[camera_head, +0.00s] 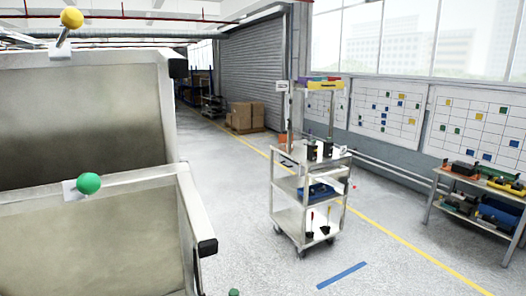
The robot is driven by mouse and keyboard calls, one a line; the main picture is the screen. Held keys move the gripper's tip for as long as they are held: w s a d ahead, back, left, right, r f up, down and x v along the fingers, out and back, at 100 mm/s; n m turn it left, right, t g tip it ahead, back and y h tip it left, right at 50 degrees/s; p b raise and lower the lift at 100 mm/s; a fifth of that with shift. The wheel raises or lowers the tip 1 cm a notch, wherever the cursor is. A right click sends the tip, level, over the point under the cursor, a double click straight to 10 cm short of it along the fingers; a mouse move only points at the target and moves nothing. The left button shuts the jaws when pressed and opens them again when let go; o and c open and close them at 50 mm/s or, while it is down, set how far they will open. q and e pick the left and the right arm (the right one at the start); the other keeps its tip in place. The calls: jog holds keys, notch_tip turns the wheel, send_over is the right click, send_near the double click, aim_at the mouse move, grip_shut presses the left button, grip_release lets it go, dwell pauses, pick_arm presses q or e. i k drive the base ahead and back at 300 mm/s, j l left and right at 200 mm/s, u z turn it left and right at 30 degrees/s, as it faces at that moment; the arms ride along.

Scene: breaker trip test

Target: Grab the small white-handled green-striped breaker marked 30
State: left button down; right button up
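I cannot make out a white-handled, green-striped breaker marked 30 in the head view. Small dark and white items (312,151) stand on the top shelf of a grey metal cart (283,185), too small to identify. Neither of my grippers is in view.
A large pale metal structure with a yellow ball knob (71,17) and a green ball knob (88,183) fills the near left. A loaded workbench (478,190) stands at the right. Cardboard boxes (246,115) sit near a roller shutter (250,65).

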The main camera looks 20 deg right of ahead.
aim_at(328, 152)
jog(key=i+l+z, duration=0.25)
jog(key=i+l, duration=0.5)
jog(key=l, duration=0.25)
jog(key=i+l+z, duration=0.3)
jog(key=i+l, duration=0.5)
jog(key=i+l+z, duration=0.25)
jog(key=i+l, duration=0.5)
jog(key=i, duration=0.15)
